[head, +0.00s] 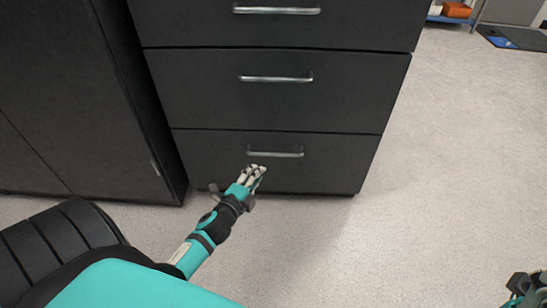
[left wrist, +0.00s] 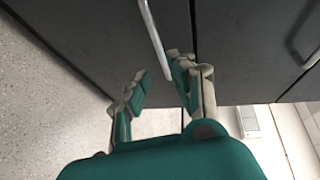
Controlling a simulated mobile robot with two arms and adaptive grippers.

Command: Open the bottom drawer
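The bottom drawer (head: 325,165) of the dark cabinet looks shut, its front flush with the drawers above. Its silver bar handle (head: 275,153) runs across the upper part of the front. My left gripper (head: 256,172) is just in front of and below the handle's left part. In the left wrist view my left gripper (left wrist: 160,85) has its fingers spread apart. The handle (left wrist: 152,35) reaches down toward the gap, its end close to the right finger; whether they touch I cannot tell. Part of my right gripper (head: 525,290) shows at the lower right corner, its fingers unclear.
The middle drawer (head: 350,95) and the top drawer (head: 385,25) have similar handles and look shut. A dark cabinet (head: 70,100) stands close on the left. The pale floor (head: 440,180) is clear on the right. A dark mat (head: 515,38) lies far back.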

